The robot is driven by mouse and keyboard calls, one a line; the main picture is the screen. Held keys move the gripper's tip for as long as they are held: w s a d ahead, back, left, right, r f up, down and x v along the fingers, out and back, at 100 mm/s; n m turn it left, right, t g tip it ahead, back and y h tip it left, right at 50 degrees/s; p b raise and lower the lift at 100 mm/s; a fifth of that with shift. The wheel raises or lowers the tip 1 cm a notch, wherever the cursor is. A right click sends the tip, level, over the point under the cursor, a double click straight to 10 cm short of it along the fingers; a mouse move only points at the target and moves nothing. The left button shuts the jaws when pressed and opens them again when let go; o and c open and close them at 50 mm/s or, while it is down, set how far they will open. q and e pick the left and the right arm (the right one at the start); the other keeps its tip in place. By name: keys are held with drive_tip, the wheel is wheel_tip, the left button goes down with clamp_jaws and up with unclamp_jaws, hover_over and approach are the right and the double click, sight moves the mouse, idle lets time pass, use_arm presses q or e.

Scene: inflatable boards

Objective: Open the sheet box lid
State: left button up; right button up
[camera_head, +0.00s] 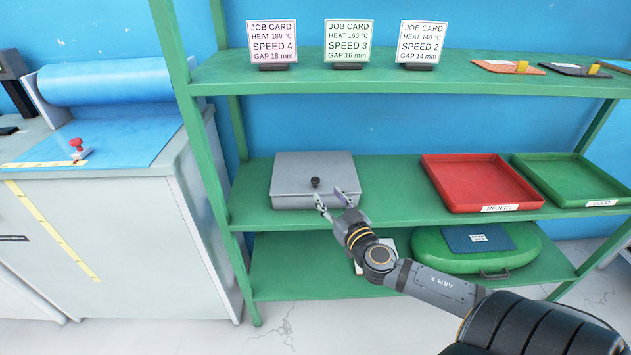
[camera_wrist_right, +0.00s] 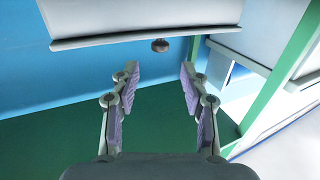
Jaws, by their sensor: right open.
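The grey sheet box (camera_head: 300,165) stands on the middle green shelf, and its lid looks shut. A dark round knob (camera_head: 315,183) sits near the lid's front edge. My right gripper (camera_head: 333,199) is open and empty just in front of the box, its fingers spread close to the knob. In the right wrist view the knob (camera_wrist_right: 160,45) lies beyond the open fingertips, about centred between them and apart from them. The box (camera_wrist_right: 140,18) fills the top of that view. My left gripper is not in view.
A red tray (camera_head: 480,182) and a green tray (camera_head: 570,178) stand right of the box. Job cards (camera_head: 347,42) stand on the upper shelf (camera_head: 400,78) above it. A green shelf post (camera_head: 195,130) rises left of the box. The shelf between box and red tray is clear.

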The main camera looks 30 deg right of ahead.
sight(317, 182)
drive_tip(key=w, duration=0.3)
drive_tip(key=w+d, duration=0.1)
drive_tip(key=w, duration=0.1)
drive_tip(key=shift+w, duration=0.15)
drive_tip(key=shift+w+d, duration=0.2)
drive_tip(key=shift+w, duration=1.75)
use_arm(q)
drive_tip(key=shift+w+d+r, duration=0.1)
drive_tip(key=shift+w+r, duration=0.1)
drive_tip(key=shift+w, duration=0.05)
use_arm(e)
clamp_jaws()
